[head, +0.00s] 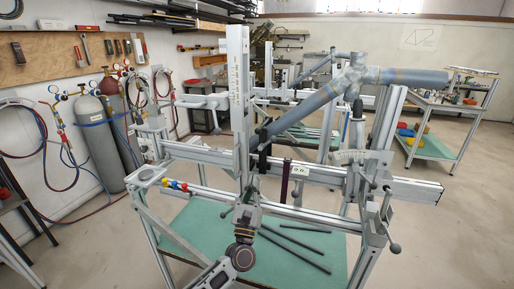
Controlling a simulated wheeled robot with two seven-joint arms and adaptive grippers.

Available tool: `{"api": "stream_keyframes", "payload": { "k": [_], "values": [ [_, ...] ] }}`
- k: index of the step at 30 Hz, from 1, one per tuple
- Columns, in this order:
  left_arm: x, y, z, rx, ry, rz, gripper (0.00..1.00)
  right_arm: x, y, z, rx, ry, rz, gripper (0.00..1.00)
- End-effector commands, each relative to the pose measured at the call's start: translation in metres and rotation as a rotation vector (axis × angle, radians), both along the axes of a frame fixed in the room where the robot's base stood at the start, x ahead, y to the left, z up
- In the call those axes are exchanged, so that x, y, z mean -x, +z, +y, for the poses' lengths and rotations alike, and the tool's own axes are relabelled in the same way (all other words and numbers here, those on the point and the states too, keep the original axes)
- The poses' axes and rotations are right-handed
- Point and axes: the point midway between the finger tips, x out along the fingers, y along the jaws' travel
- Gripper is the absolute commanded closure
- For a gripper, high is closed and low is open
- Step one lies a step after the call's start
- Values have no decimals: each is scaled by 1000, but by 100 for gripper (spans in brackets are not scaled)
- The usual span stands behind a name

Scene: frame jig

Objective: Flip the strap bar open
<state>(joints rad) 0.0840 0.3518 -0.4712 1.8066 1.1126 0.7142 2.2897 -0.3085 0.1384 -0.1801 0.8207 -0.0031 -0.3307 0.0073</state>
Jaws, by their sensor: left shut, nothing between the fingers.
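The frame jig (205,152), built of silver aluminium rails, stands in the middle of the head view. It carries grey bicycle-frame tubes (325,92). A narrow dark upright bar (284,182) crosses the horizontal rail right of the tall post; it may be the strap bar, but I cannot tell for sure. A black clamp (264,150) holds the lower end of the slanted tube. My left gripper (248,198) comes up from the bottom, shut and empty, just below the tall post. Whether it touches the jig is unclear. My right gripper is out of view.
A green shelf (205,222) under the jig holds several dark rods (295,247). Gas cylinders (104,130) and hoses stand by the left wall. A cart (435,148) with a green lower shelf stands at the back right. The floor at right is clear.

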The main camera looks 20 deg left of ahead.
Motion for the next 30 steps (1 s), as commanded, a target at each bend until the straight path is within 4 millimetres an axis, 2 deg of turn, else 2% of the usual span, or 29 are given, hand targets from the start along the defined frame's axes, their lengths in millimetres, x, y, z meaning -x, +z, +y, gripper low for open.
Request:
{"api": "stream_keyframes", "payload": {
  "k": [11,30],
  "values": [
    [-8,7,1,1,1,-1,100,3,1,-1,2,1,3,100],
    [-59,43,4,1,1,-1,100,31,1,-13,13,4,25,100]
  ]
}}
